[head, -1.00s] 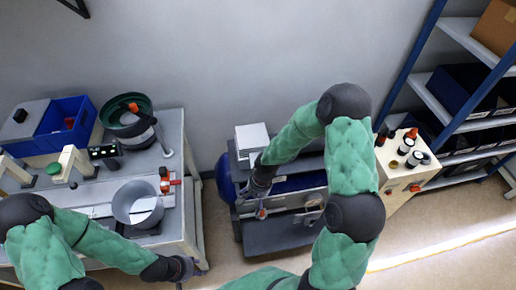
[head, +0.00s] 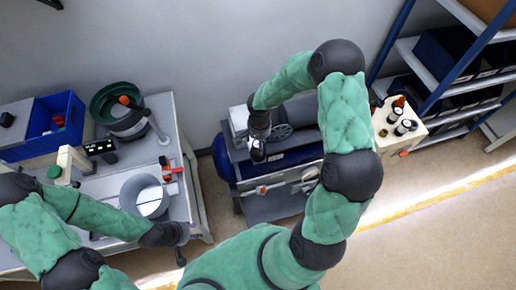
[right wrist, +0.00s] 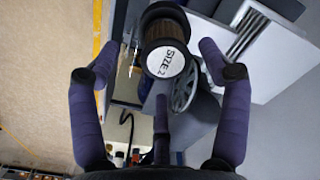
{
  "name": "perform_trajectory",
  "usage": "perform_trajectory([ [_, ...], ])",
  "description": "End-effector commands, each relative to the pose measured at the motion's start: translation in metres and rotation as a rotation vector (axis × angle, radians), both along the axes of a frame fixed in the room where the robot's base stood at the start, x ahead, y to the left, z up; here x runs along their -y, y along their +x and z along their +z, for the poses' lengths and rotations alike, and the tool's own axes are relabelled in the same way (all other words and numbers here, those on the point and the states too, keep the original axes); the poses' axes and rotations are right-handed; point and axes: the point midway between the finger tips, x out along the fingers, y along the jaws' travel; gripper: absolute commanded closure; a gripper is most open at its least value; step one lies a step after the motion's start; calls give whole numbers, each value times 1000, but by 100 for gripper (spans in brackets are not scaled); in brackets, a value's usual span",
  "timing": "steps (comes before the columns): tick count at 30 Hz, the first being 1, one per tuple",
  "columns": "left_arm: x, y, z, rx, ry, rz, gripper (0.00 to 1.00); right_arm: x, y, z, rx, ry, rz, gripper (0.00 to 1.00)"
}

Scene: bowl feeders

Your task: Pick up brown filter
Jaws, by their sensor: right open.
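The brown filter (right wrist: 164,32) is a ribbed brown cylinder with a dark rim and a white end label reading "SIZE 2". It shows at the top middle of the right wrist view. My right gripper (right wrist: 146,62) is open, with purple-grey fingers spread on both sides of the filter's label end; I cannot tell whether any finger touches it. In the head view my right gripper (head: 258,152) is over the blue compressor, and I cannot make out the filter there. My left gripper (head: 180,250) is by the left table's front right corner; its fingers are unclear.
The compressor with a blue tank (head: 285,163) and a grey wheel (head: 281,131) stands by the wall. The left table holds a green bowl feeder (head: 118,105), a grey bowl (head: 145,196) and a blue bin (head: 58,125). A cream cabinet (head: 405,132) and shelves are at right.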

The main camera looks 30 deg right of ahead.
Motion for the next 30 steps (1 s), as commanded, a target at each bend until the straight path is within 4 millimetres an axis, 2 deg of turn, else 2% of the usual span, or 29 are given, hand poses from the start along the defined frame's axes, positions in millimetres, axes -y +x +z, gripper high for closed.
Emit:
perform_trajectory([
  [12,0,0,0,1,0,0,60,-1,5,-46,-1,0,0,23],
  [22,0,0,0,1,0,0,60,-1,6,-51,1,0,0,23],
  [29,0,0,0,1,0,0,60,-1,5,-51,1,1,1,88],
  [30,0,0,0,1,0,0,60,-1,5,-51,1,1,1,90],
])
